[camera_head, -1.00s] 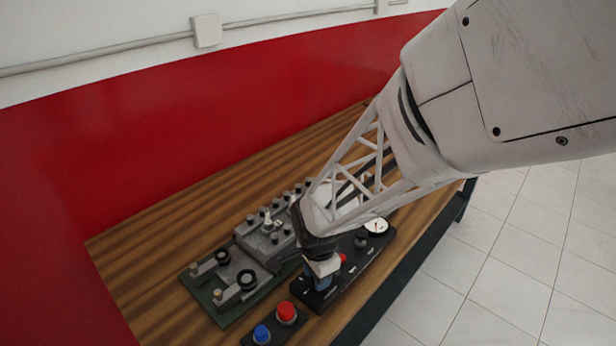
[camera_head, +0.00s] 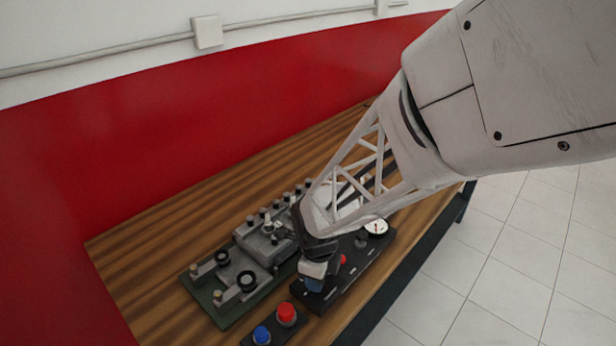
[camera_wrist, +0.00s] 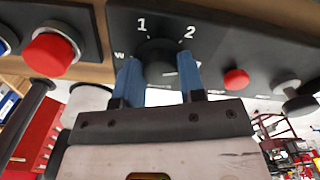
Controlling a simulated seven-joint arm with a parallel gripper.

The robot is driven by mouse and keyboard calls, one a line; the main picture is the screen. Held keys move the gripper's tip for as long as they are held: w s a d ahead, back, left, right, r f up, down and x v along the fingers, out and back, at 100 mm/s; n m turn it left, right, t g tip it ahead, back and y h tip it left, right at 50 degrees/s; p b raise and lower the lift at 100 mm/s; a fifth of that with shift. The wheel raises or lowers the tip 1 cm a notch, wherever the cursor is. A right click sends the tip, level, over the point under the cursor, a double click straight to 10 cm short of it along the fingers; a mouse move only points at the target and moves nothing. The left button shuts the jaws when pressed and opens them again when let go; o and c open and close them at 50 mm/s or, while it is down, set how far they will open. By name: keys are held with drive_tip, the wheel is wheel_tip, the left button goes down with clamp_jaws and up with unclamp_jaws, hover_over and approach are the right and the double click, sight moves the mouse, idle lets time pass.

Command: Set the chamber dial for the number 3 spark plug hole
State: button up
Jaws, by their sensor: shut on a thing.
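The chamber dial (camera_wrist: 160,58) is a dark round knob on a black control panel (camera_wrist: 212,40). In the wrist view, white marks "1" and "2" show above it and part of a letter at its left. My gripper (camera_wrist: 160,75) has its two blue fingers on either side of the dial, shut on it. Any number 3 mark is not visible, and I cannot tell where the dial points. In the head view my gripper (camera_head: 314,283) covers the dial at the near end of the panel. The grey engine block (camera_head: 262,243) stands on a green base to the left.
A small box with a red button (camera_head: 286,313) and a blue button (camera_head: 262,334) lies near the panel's close end. A small red button (camera_wrist: 236,79) and a grey knob (camera_wrist: 287,86) sit right of the dial. A white gauge (camera_head: 377,227) is at the panel's far end.

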drive_tip(key=shift+m, duration=2)
drive_tip(key=o, duration=0.9)
drive_tip(key=shift+r, duration=0.1)
drive_tip(key=shift+r, duration=3.8)
drive_tip(key=shift+d+r, duration=0.1)
